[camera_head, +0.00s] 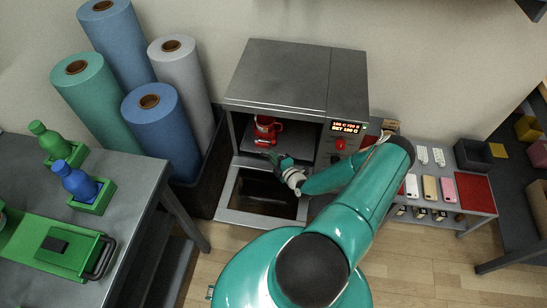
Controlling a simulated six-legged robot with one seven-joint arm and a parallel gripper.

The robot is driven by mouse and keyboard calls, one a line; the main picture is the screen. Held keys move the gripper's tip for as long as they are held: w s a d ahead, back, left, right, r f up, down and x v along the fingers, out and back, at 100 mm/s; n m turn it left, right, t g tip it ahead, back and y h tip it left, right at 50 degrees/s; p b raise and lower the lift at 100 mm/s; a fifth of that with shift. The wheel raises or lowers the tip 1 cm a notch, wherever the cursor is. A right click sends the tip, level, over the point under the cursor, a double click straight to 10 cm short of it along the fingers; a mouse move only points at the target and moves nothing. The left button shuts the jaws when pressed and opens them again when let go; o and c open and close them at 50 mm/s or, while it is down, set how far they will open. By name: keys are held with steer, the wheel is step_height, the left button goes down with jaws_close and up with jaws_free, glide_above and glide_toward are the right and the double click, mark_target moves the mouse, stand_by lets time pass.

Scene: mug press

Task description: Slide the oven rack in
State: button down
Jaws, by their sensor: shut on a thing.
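The grey oven (284,80) stands against the wall with its door (256,217) folded down at the front. The dark oven rack (296,138) shows in the oven's opening. A red mug (264,124) stands on the rack toward the left. My gripper (273,157) is at the rack's front edge, above the open door, and is shut on the rack. The fingertips are small and partly blend with the dark rack, so the exact grip point is unclear. My arm covers the oven's lower right corner.
A lit display and red knob (340,144) are on the oven's right side. Tall fabric rolls (154,126) stand close on the left. A workbench (130,183) with bottles is at far left. A low shelf (471,189) with phones is at right.

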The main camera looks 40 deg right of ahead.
mark_target(276, 151)
steer(key=shift+w+d+f, duration=0.1)
steer(key=shift+w+d, duration=0.3)
steer(key=shift+d, duration=0.2)
steer(key=shift+w+d+f, duration=0.1)
steer(key=shift+w+d, duration=0.25)
steer(key=shift+d, duration=0.2)
steer(key=shift+w+d+r, duration=0.15)
steer(key=shift+w+d, duration=0.45)
steer(key=shift+d, duration=0.25)
steer(key=c, duration=1.5)
jaws_free()
steer(key=shift+w+d, duration=0.1)
steer(key=shift+w, duration=0.05)
